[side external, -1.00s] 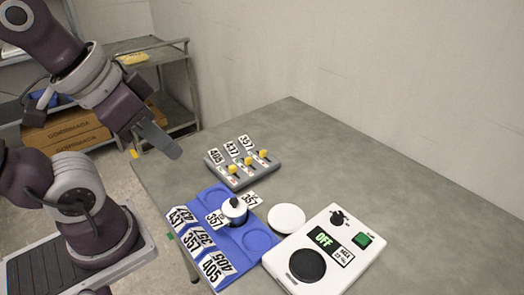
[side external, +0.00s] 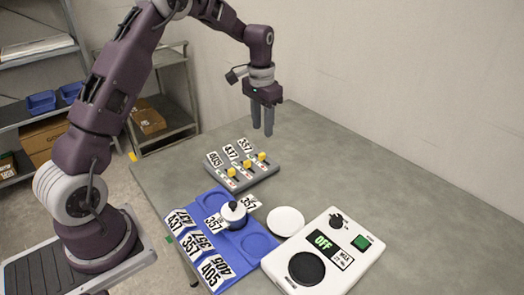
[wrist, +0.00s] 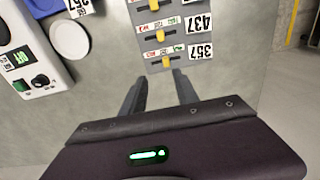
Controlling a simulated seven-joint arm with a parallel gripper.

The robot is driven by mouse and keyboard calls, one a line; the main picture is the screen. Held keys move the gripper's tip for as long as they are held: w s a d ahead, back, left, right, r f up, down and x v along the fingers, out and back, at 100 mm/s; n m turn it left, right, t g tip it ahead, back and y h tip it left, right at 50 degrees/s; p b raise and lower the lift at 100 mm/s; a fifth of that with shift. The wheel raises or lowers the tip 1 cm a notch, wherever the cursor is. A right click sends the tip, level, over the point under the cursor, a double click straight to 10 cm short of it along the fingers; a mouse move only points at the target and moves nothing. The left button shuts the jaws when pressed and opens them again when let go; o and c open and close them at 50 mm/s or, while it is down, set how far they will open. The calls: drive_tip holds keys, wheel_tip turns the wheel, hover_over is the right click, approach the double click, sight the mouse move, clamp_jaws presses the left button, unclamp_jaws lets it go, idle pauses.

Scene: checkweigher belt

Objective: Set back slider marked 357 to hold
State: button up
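The grey slider panel (side external: 258,174) lies on the table with three yellow knobs and the cards 405, 437 and 357. The slider marked 357 has its yellow knob (side external: 262,156) at the panel's far right; it also shows in the wrist view (wrist: 166,62), near the middle of its track, beside the 357 card (wrist: 200,51). My gripper (side external: 262,133) points down above the table behind the panel, apart from the knob. In the wrist view its two fingers (wrist: 161,84) are spread with nothing between them. Exact slider settings are too small to tell.
A blue tray (side external: 212,255) with cards and a white-topped weight (side external: 233,211) stands in front of the panel. A white disc (side external: 285,221) and the white scale (side external: 345,262) reading OFF are to the right. The table behind and right of the panel is clear.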

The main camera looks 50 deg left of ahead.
sight(262, 154)
drive_tip(key=f, duration=0.3)
drive_tip(key=a+f, duration=0.1)
drive_tip(key=f, duration=0.3)
drive_tip(key=w+f, duration=0.1)
drive_tip(key=f, duration=0.3)
drive_tip(key=shift+a, duration=0.3)
clamp_jaws()
drive_tip(key=shift+r, duration=0.1)
idle(0.6)
